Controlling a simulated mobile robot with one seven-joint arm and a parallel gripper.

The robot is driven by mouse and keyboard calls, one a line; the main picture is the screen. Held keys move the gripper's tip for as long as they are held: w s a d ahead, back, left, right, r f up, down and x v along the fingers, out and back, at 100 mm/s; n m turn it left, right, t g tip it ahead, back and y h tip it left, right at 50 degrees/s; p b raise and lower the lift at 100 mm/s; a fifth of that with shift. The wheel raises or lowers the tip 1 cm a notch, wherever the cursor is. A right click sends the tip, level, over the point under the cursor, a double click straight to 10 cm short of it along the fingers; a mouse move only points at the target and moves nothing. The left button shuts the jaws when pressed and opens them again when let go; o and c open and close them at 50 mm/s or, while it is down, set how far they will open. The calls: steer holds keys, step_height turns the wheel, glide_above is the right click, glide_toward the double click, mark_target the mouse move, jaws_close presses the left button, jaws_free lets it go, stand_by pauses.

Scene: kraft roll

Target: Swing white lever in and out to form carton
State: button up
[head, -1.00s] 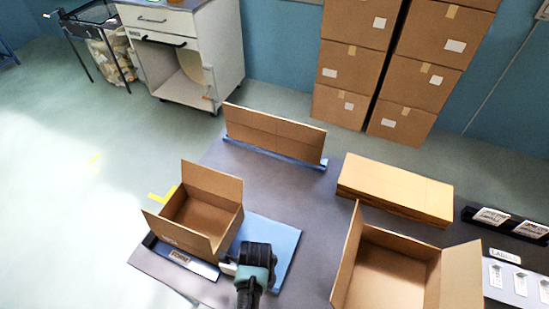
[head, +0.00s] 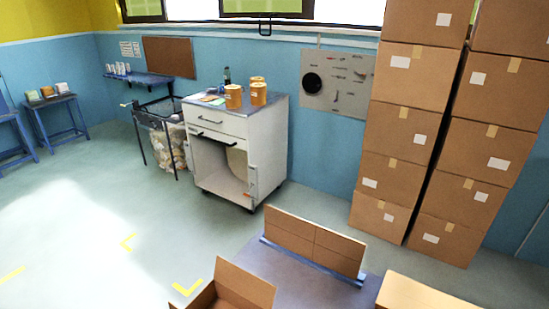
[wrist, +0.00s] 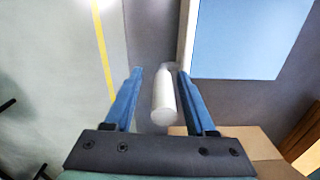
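In the wrist view my gripper (wrist: 160,90) is open, its two blue fingers apart. The white lever (wrist: 163,103), a short round-ended cylinder, lies between the fingers, nearer the right one. A gap shows on its left side. A flat blue panel (wrist: 240,40) lies beyond it to the right. Brown cardboard (wrist: 255,145) shows at the lower right, behind the gripper's palm. In the head view only the top of an open carton (head: 240,287) shows at the bottom edge. My gripper and the lever are outside that view.
An upright cardboard sheet (head: 312,243) stands in a blue holder (head: 300,262) on the grey table (head: 300,290). Flat cardboard (head: 420,293) lies at the lower right. Tall stacks of boxes (head: 395,130) and a white cabinet (head: 235,150) stand behind.

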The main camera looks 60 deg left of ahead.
steer(key=shift+w+r, duration=0.1)
steer(key=shift+r, duration=0.25)
step_height(320, 180, up, 12)
steer(key=shift+r+b, duration=0.15)
steer(key=shift+b, duration=0.45)
stand_by(0.4)
